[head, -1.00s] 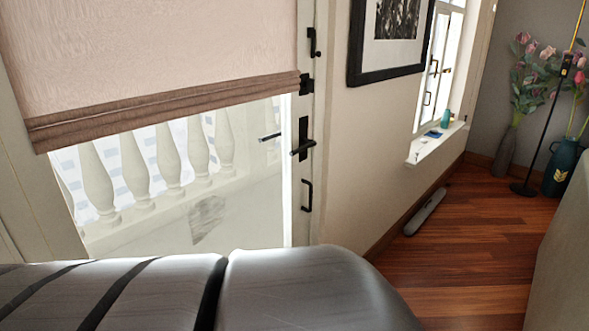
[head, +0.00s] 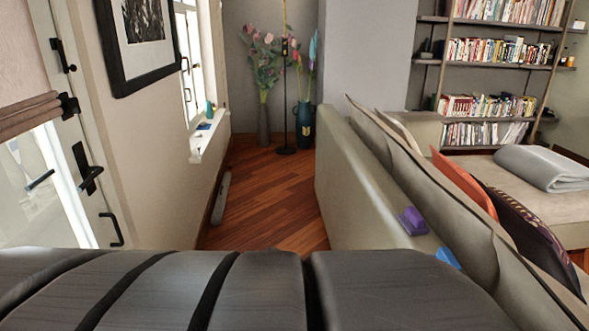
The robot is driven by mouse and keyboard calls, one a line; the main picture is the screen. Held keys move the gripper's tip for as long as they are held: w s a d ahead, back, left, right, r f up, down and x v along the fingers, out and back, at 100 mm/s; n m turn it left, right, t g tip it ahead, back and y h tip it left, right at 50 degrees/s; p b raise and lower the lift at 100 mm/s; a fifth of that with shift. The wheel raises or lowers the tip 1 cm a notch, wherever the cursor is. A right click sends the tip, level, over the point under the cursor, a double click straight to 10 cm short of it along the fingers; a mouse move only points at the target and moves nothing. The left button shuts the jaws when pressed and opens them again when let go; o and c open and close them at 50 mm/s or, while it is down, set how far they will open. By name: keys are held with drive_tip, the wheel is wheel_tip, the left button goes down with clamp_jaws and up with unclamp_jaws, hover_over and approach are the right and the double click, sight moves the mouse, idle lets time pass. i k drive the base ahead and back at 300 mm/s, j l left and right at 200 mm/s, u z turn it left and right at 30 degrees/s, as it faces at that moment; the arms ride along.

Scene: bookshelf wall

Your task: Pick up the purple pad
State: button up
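A small purple pad (head: 412,221) rests on the top of the sofa's back (head: 345,165), right of centre in the head view. A blue item (head: 447,258) lies near it, closer to me and partly hidden by my own dark body part in the foreground. My gripper is not in view.
A strip of wooden floor (head: 270,205) runs between the sofa's back and the left wall. A long grey object (head: 221,198) lies along that wall. Vases with flowers (head: 304,125) and a thin floor stand (head: 285,100) are at its far end. Bookshelves (head: 490,80) stand at the back right.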

sight(412, 222)
drive_tip(key=z, duration=1.2)
